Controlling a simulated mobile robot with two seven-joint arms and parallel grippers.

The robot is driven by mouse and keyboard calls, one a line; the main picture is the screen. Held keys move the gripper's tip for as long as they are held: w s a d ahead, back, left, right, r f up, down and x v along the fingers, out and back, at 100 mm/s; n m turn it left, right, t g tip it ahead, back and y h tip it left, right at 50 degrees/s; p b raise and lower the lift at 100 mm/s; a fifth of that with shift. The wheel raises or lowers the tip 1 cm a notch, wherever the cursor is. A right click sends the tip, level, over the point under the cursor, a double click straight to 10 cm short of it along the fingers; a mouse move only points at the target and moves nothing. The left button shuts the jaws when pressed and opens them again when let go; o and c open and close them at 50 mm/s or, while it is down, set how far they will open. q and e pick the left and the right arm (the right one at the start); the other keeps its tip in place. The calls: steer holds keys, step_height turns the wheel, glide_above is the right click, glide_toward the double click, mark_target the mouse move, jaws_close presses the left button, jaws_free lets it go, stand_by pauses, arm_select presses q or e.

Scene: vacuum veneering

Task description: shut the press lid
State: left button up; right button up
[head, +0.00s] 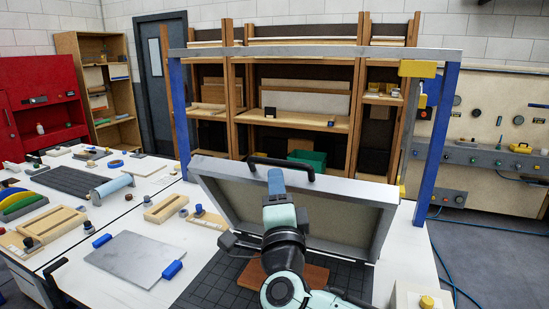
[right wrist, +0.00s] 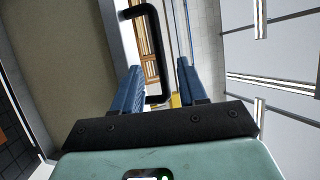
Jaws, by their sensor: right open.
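The press lid (head: 350,192) stands open, a grey frame tilted up with its pale inner face towards me. Its black handle (head: 268,161) is on the top edge. My right gripper (head: 276,178), with blue fingers, is raised in front of the lid just below the handle. In the right wrist view the open fingers (right wrist: 161,82) point at the handle (right wrist: 157,40), which shows in the gap between them. I cannot tell whether they touch it. Below lies the dark gridded press bed (head: 205,285) with a brown board (head: 313,277) on it, partly hidden by my arm. My left gripper is not in view.
A blue-legged frame (head: 437,140) with a grey crossbar stands over the press. On the table to the left lie a grey plate with blue grips (head: 130,258), wooden trays (head: 52,224) and a light blue roll (head: 112,186). A yellow-knobbed box (head: 425,298) is at the front right.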

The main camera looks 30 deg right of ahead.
mark_target(274, 163)
arm_select(q)
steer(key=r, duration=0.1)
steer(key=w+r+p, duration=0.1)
steer(key=p, duration=0.1)
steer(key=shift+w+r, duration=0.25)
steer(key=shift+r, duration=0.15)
arm_select(e)
steer(key=x, duration=0.8)
steer(key=shift+w+d, duration=0.15)
steer(key=shift+w, duration=0.1)
steer(key=shift+c, duration=0.2)
steer(key=shift+f, duration=0.1)
jaws_close()
